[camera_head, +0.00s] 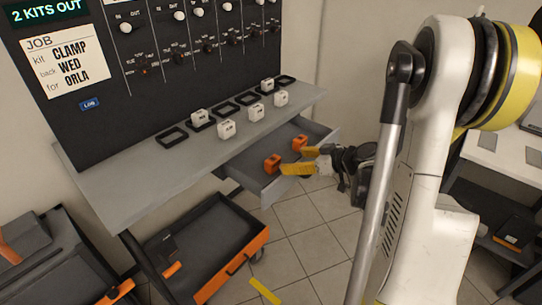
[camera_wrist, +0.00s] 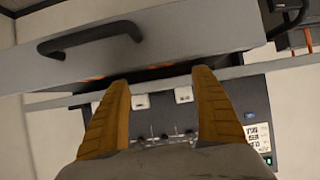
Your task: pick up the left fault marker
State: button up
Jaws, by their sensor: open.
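Two small orange blocks, which look like the fault markers, sit in the open grey drawer (camera_head: 262,187) under the shelf. The left fault marker (camera_head: 272,163) is nearer the drawer's left part; the other orange marker (camera_head: 299,143) is farther back and right. My gripper (camera_head: 294,159) has its yellow fingers apart and empty, at the drawer's right side, close to both markers in the head view. In the wrist view my gripper (camera_wrist: 161,80) points toward the drawer front (camera_wrist: 200,30); only thin orange slivers show past its edge, so the markers are mostly hidden there.
A grey shelf (camera_head: 130,192) above the drawer holds several white blocks and black frames. A dark panel (camera_head: 130,70) with knobs stands behind. The drawer's black handle (camera_wrist: 90,37) shows in the wrist view. An open orange-edged tray (camera_head: 205,245) is below left.

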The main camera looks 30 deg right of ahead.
aim_at(275, 160)
jog(key=b+x, duration=0.3)
jog(key=x, duration=0.7)
jog(key=shift+w+a+f, duration=0.2)
jog(key=shift+w, duration=0.1)
jog(key=shift+r, duration=0.1)
jog(key=c, duration=1.3)
